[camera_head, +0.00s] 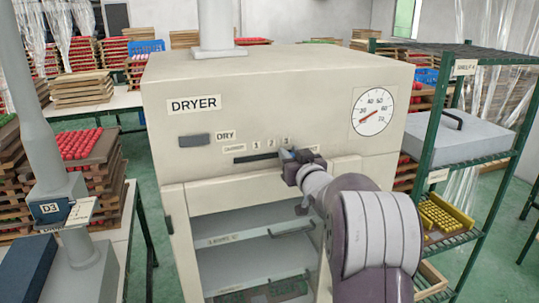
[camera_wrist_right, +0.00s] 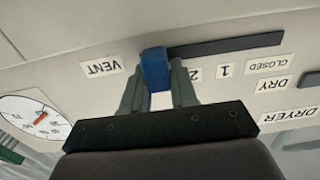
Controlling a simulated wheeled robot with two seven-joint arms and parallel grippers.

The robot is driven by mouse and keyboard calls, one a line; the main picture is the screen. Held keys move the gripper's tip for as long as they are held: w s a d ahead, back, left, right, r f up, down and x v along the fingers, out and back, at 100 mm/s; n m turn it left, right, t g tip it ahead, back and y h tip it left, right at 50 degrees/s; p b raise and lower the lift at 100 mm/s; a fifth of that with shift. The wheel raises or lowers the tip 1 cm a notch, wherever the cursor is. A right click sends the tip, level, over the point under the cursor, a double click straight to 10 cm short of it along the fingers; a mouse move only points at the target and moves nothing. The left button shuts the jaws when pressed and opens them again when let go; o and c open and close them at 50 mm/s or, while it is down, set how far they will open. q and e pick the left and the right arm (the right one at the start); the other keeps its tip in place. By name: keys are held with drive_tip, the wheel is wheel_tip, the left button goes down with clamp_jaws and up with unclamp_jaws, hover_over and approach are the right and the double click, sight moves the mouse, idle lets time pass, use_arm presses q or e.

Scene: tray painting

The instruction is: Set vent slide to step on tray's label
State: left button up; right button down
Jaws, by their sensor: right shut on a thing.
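The dryer (camera_head: 290,90) stands in front of me with a vent slot (camera_head: 250,158) under the labels CLOSED, 1, 2 and 3. My right gripper (camera_head: 297,160) is shut on the blue vent slide. In the right wrist view, upside down, the blue slide (camera_wrist_right: 155,68) sits between the fingers of my gripper (camera_wrist_right: 158,85), at the VENT-label end of the slot (camera_wrist_right: 225,47). The slide is past label 2 and level with label 3; the gripper partly hides that area. My left gripper is not in view.
The dryer's open chamber (camera_head: 250,255) holds shelves below my right arm. A dial gauge (camera_head: 373,111) is at its upper right. A green rack (camera_head: 480,150) stands close at right. Stacked trays (camera_head: 90,165) and a post marked D3 (camera_head: 48,209) are at left.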

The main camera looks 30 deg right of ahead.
drive_tip(key=shift+r, duration=0.1)
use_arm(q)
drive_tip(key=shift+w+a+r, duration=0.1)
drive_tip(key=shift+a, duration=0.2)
use_arm(e)
drive_tip(key=shift+d, duration=0.1)
drive_tip(key=c, duration=1)
unclamp_jaws()
drive_tip(key=shift+s, duration=0.1)
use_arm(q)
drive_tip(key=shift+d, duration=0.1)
use_arm(e)
drive_tip(key=shift+o, duration=0.2)
drive_tip(key=shift+d, duration=0.15)
drive_tip(key=shift+s, duration=0.1)
